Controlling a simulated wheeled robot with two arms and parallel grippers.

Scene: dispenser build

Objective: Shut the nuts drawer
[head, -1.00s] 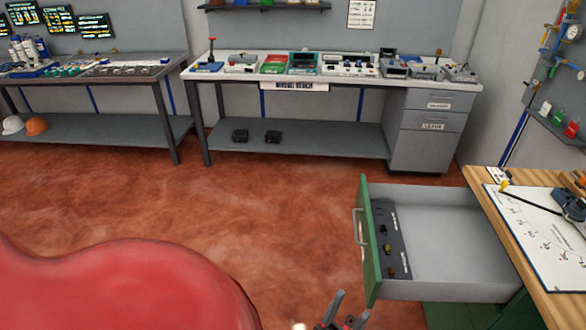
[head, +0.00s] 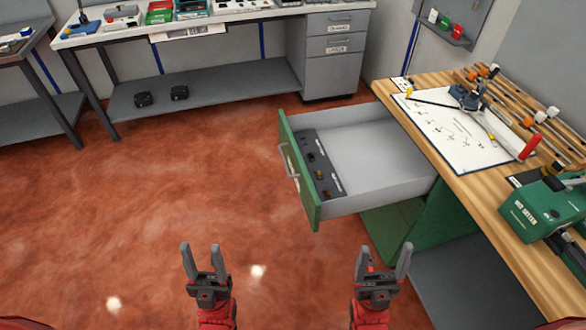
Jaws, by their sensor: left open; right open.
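The open drawer (head: 375,155) has a green front (head: 299,172) with a grey bar handle (head: 288,161). It sticks out to the left from under the wooden workbench. A dark tray (head: 318,165) with several small parts lies inside along the front; the rest of the drawer is bare. No label is readable on the drawer. My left gripper (head: 205,258) is open and empty over the red floor, below and left of the drawer front. My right gripper (head: 384,262) is open and empty, below and right of the green front in the picture. Neither touches the drawer.
The wooden workbench (head: 409,91) on the right carries a white sheet (head: 459,133), tools and a green machine (head: 547,212). A grey bench with its own drawers (head: 336,63) stands at the back. The red floor (head: 150,200) left of the drawer is clear.

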